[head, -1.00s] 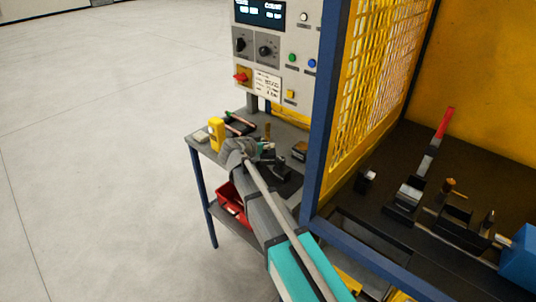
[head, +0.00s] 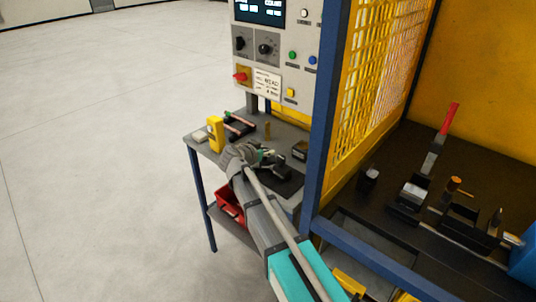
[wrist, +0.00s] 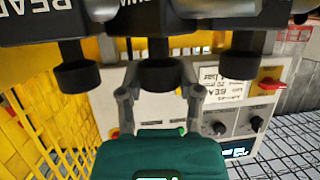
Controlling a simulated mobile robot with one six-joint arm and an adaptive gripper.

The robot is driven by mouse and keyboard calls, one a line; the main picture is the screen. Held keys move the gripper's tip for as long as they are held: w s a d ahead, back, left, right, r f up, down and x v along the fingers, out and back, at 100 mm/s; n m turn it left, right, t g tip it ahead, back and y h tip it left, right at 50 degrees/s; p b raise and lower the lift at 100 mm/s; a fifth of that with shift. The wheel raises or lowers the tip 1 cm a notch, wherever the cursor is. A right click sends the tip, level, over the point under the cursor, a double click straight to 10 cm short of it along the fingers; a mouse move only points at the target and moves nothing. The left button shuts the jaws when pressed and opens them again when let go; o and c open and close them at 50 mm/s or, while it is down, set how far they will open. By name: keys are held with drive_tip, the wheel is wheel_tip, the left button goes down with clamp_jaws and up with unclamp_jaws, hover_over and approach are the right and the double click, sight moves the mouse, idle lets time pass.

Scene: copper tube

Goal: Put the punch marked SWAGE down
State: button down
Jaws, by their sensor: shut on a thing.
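My gripper (wrist: 160,82) is shut on a dark round punch (wrist: 160,70) in the middle of the wrist view. The punch is in line with the label ending in "WA" on a black rack (wrist: 40,25). The part of the label before and after that is cut off or hidden. One dark punch (wrist: 76,74) stands to its left, by the BEAD label, and another (wrist: 240,64) to its right. I cannot tell whether the held punch is fully seated. In the head view my gripper (head: 264,156) is over the grey side table (head: 208,152), and my arm hides much of the rack.
A yellow device (head: 215,134), a dark tray with copper tubes (head: 240,125) and a small brass piece (head: 267,131) are on the table behind my gripper. The blue post (head: 325,120) and yellow mesh guard stand to the right. A red bin (head: 229,203) is below.

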drive_tip(key=shift+f, duration=0.1)
idle(0.3)
drive_tip(key=shift+c, duration=1.4)
unclamp_jaws()
drive_tip(key=shift+s+a+r, duration=0.1)
drive_tip(key=shift+s+r, duration=0.1)
drive_tip(key=shift+r, duration=0.1)
drive_tip(key=p+v, duration=0.4)
drive_tip(key=v, duration=0.7)
drive_tip(key=shift+s+a+p, duration=0.15)
drive_tip(key=shift+s+p, duration=0.05)
drive_tip(key=shift+p, duration=0.15)
